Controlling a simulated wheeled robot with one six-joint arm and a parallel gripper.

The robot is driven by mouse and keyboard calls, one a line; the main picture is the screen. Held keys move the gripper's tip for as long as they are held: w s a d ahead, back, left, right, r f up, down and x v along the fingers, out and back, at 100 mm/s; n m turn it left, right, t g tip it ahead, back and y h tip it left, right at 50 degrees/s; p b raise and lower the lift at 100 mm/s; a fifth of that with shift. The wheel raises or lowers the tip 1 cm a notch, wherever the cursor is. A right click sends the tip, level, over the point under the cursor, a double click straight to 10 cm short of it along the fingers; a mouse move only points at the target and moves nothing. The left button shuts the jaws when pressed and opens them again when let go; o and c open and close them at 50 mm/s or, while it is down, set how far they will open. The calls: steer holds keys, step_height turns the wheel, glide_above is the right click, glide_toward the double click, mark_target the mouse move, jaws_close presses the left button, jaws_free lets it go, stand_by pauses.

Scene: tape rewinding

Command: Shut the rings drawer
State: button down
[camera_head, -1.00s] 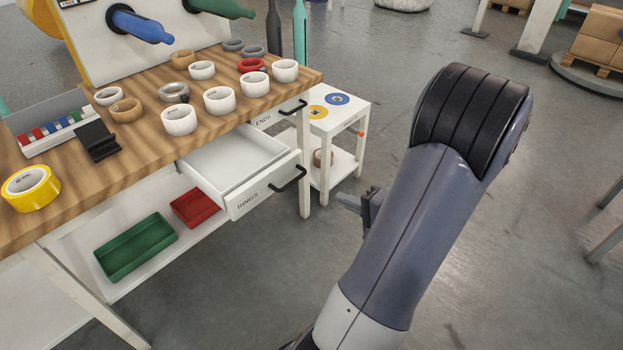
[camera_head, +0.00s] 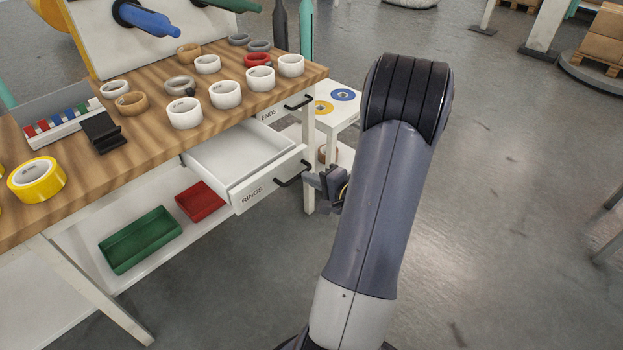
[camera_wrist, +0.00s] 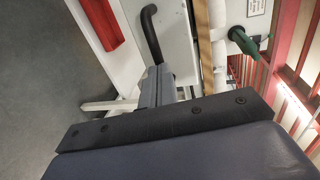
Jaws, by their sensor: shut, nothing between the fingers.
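The rings drawer (camera_head: 251,192) is a white drawer labelled RINGS under the wooden workbench. It stands pulled out, and its visible inside is empty. Its black bar handle (camera_head: 293,173) is on the right part of its front. My gripper (camera_head: 313,180) is shut and empty, just in front of the drawer front, near the handle's right end. In the wrist view the shut fingers (camera_wrist: 157,82) point at the white front beside the dark handle (camera_wrist: 150,32). I cannot tell whether they touch it. My arm hides part of the gripper in the head view.
The ends drawer (camera_head: 272,115) above is closed. The bench top (camera_head: 150,139) carries several tape rolls. A green tray (camera_head: 140,240) and a red tray (camera_head: 200,202) sit on the lower shelf. A small white stand (camera_head: 345,117) is behind my gripper.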

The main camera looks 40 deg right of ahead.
stand_by(0.3)
steer(key=b, duration=1.1)
glide_toward(252, 149)
steer(key=w, duration=0.3)
steer(key=w+r, duration=0.1)
steer(key=w, duration=0.5)
steer(key=shift+w+a+r, duration=0.25)
steer(key=shift+a, duration=0.15)
steer(key=shift+w+r, duration=0.25)
steer(key=shift+r, duration=0.1)
